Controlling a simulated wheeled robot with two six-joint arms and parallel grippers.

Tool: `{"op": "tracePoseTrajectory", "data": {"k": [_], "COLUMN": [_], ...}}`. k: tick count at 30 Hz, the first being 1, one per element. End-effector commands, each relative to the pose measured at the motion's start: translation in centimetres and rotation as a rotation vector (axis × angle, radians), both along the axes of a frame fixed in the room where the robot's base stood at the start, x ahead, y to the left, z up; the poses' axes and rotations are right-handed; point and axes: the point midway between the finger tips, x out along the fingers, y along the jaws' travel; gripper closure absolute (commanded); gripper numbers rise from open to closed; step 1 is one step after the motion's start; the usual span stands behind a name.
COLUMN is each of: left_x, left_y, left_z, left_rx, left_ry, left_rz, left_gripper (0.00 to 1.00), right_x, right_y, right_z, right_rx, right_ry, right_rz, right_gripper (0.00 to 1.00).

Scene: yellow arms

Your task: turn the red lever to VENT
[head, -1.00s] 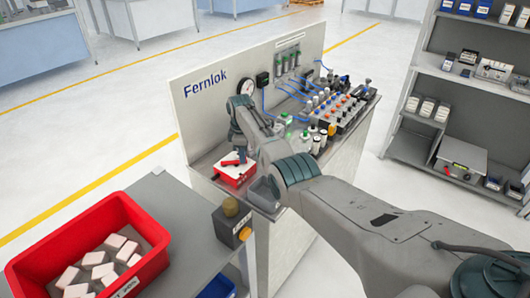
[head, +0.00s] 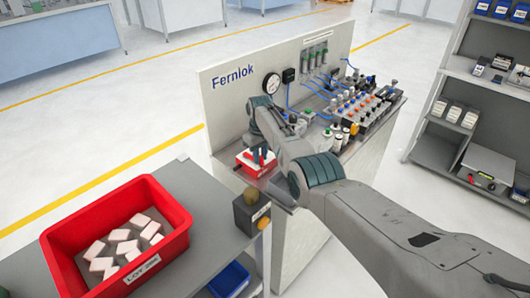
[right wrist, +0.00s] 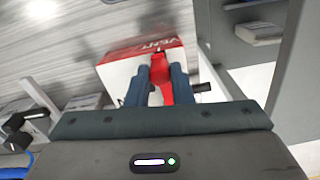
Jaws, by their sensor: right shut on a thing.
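The red lever (right wrist: 160,72) stands on a white box with a red top (right wrist: 120,70) in the right wrist view. My right gripper (right wrist: 157,88) has its two blue-grey fingers on either side of the lever and is shut on it. Printed letters on the red top, which seem to read VENT, show beyond the lever. In the head view the box (head: 245,167) sits at the near left corner of the Fernlok bench, with my right gripper (head: 258,157) coming down from above. The fingers partly hide the lever there. My left gripper is not in view.
A round gauge (head: 271,86) is on the back panel behind the box. Bottles and valves (head: 350,115) crowd the bench to the right. A red bin of pale blocks (head: 65,235) stands on the grey table at front left, near a dark button box (head: 252,212).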

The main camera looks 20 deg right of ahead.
Motion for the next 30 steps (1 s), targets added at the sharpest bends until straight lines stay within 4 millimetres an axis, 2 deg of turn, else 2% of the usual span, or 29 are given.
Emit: {"op": "tracePoseTrajectory", "data": {"k": [17,18,21,30], "left_x": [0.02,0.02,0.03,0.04], "left_y": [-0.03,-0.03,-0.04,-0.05], "left_z": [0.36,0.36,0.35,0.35], "left_rx": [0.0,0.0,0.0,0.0], "left_ry": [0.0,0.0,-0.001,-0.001], "left_rz": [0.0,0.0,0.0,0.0], "left_gripper": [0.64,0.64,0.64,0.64], "right_x": [0.01,0.01,-0.01,-0.04], "right_y": [0.4,0.4,0.4,0.36], "right_z": [0.15,0.15,0.12,0.13], "right_rx": [0.001,0.001,0.001,0.001], "right_ry": [-0.004,-0.003,-0.003,-0.002], "right_rz": [-0.034,-0.034,-0.033,-0.033], "right_gripper": [1.0,0.78,0.58,0.58]}}
